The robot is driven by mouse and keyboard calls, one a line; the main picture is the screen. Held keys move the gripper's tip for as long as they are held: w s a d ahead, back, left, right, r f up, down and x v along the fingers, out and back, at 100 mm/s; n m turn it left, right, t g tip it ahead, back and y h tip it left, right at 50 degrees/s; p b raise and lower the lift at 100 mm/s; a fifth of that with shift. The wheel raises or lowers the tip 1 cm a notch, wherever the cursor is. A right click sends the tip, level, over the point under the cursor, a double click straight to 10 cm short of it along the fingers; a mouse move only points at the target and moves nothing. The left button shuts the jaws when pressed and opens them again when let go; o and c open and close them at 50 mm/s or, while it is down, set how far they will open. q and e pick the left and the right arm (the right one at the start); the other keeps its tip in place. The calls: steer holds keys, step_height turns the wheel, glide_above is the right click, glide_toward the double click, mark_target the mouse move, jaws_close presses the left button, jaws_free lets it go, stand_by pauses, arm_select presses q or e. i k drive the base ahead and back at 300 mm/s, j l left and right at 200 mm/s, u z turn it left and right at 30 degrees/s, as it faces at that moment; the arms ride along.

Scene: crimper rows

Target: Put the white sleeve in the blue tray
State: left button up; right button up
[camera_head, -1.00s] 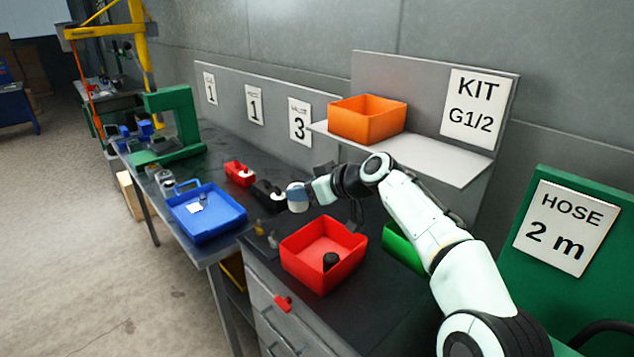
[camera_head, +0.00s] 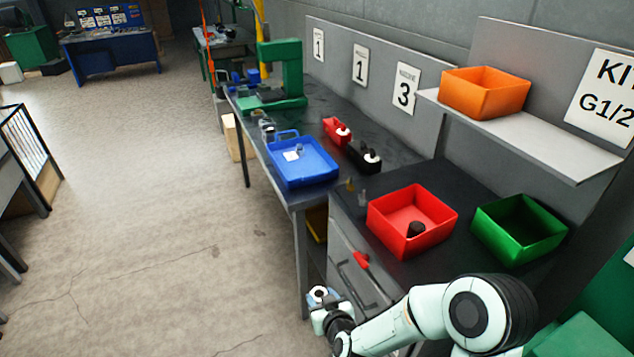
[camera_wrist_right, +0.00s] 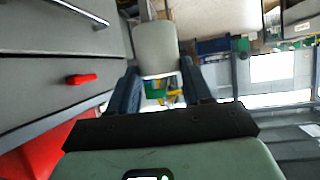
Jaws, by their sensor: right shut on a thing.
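My right gripper (camera_head: 320,302) is low at the bottom middle of the head view, in front of the bench drawers. It is shut on the white sleeve (camera_head: 318,292), whose round end with a dark centre faces up. In the right wrist view the pale sleeve (camera_wrist_right: 156,48) sits between the two dark fingers. The blue tray (camera_head: 312,178) lies on the farther bench, up and left of the gripper and well apart from it. A white patch and a small grey piece lie inside the tray. My left gripper is not in view.
A red bin (camera_head: 440,232) with a dark part and a green bin (camera_head: 530,240) stand on the near bench. An orange bin (camera_head: 484,92) is on the shelf.

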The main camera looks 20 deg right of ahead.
mark_target(308, 173)
steer(key=i+j+z, duration=0.7)
steer(key=j, duration=0.35)
steer(key=i+j+z, duration=0.25)
steer(key=j, duration=0.2)
steer(key=i, duration=0.05)
